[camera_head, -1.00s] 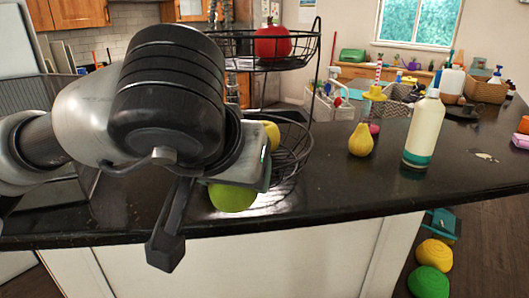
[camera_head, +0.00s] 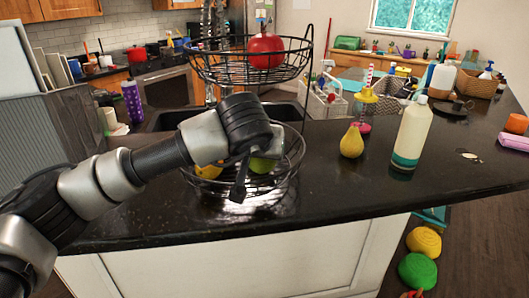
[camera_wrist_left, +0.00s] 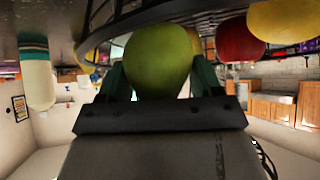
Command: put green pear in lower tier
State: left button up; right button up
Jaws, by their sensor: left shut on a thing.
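The green pear (camera_head: 262,165) is at the lower tier (camera_head: 297,158) of a black wire rack, within the basket's outline, beside a yellow fruit (camera_head: 208,170). My left gripper (camera_head: 252,166) is shut on it. In the left wrist view the green pear (camera_wrist_left: 159,58) sits between both fingers, near the dark wire rim (camera_wrist_left: 92,42). Whether it touches the basket floor is hidden by my gripper. My right gripper is not in view.
The upper tier (camera_head: 235,73) overhangs the lower one and holds a red apple (camera_head: 266,50). A yellow pear (camera_head: 352,141) and a white-and-teal bottle (camera_head: 411,133) stand to the right on the dark counter (camera_head: 370,180). The counter's front is clear.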

pick_arm(q)
jog(key=shift+f, duration=0.35)
jog(key=shift+w+f+p, duration=0.2)
jog(key=shift+f+p, duration=0.2)
jog(key=shift+f, duration=0.2)
jog(key=g+p, duration=0.1)
jog(key=w+g+p, duration=0.1)
jog(key=p, duration=0.1)
jog(key=shift+d+r+y, duration=0.25)
jog(key=shift+r+y, duration=0.05)
jog(key=shift+r, duration=0.1)
jog(key=shift+w+f+g+p, duration=0.1)
jog(key=shift+w+g+p, duration=0.1)
jog(key=shift+g+p, duration=0.3)
notch_tip(320, 180, down, 2)
jog(key=shift+f, duration=0.1)
